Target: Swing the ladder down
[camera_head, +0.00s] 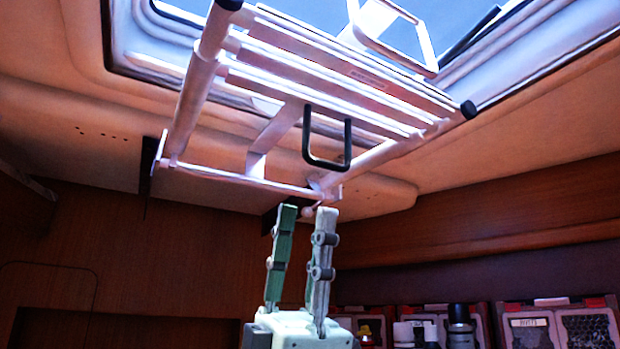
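The ladder (375,97) is a pale metal frame with several flat treads, folded up under the open roof hatch at the top of the view. A black U-shaped handle (347,143) hangs below its treads. A thin crossbar (235,181) runs along its lower near side. My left gripper (306,209) points upward below the handle, with its two fingers apart. A small pale knob shows between the fingertips, near the crossbar's right end; I cannot tell if a finger touches it. The handle is clear above the fingertips. My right gripper is not in view.
The hatch frame (550,55) and the curved ceiling panel (90,115) surround the ladder. Wooden walls (130,265) stand behind. Bins with mesh fronts (588,328) and a few bottles or cans (460,325) line the lower right. The space around the gripper looks free.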

